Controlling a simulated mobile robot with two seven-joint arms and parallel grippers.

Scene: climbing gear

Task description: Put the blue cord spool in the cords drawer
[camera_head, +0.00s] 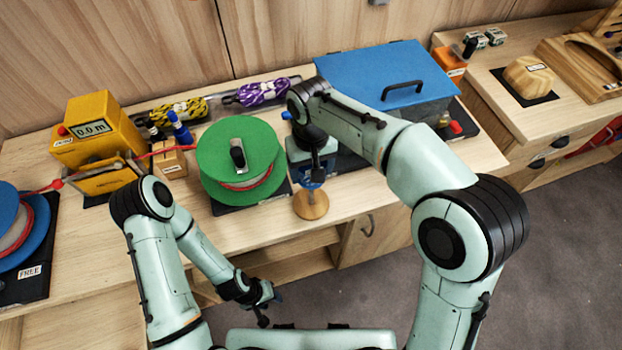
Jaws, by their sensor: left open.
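A large spool with blue flanges (40,235) and red-and-white winding stands at the left edge, partly cut off; I cannot tell whether it is the blue cord spool. A small blue item (312,184) shows under my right gripper (313,172), above a round wooden piece (311,206) at the bench's front edge. The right arm hides much of it, and whether those jaws hold it is unclear. My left gripper (265,308) is open and empty, low in front of the bench. A drawer front with a handle (367,227) is below the bench top; no cords label is readable.
A green spool (240,150) stands mid-bench. A yellow meter (100,125) reading 0.0 m is to its left. Yellow and purple rope bundles (262,92) lie behind. A blue lidded box (385,75) is behind my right arm. More drawers (545,160) are at right.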

